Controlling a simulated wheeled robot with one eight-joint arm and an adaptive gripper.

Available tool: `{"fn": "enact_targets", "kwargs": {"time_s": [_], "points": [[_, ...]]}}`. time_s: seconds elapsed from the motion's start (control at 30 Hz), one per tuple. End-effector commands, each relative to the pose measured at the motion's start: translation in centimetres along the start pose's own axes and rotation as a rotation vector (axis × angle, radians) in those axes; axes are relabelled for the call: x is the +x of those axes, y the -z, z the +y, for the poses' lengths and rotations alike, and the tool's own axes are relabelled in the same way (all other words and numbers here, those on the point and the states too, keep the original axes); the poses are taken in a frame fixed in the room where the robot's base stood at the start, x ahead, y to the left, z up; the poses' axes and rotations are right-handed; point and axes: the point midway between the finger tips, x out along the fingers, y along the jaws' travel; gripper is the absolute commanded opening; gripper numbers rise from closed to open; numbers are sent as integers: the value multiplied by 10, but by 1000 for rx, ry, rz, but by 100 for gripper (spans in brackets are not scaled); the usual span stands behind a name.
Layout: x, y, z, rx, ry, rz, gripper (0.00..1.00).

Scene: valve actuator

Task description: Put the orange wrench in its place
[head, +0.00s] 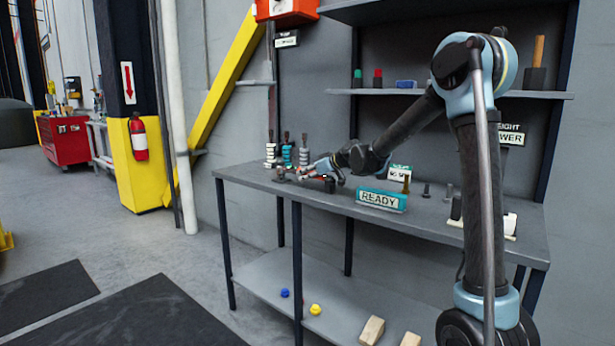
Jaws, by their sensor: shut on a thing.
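My gripper (316,174) is low over the back left part of the workbench (260,178), reached by my arm from the right. It is shut on a small orange-red piece (307,177), which looks like the orange wrench. The piece is too small and too covered by the fingers to show its full shape. I cannot tell whether it touches the bench top. Several upright spindle-like parts, white, teal and grey (304,153), stand just behind and left of the gripper.
A teal READY sign (381,200) stands at the bench front, right of my gripper. Dark bolt-like parts (426,191) stand further right. A shelf (440,93) hangs above. The lower shelf (262,272) holds blue and yellow knobs and wooden blocks.

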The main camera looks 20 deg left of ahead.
Motion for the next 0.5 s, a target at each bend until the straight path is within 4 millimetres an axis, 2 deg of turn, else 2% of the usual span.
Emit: {"fn": "enact_targets", "kwargs": {"time_s": [0.5], "points": [[4,-8,0,0,0,1,0]]}}
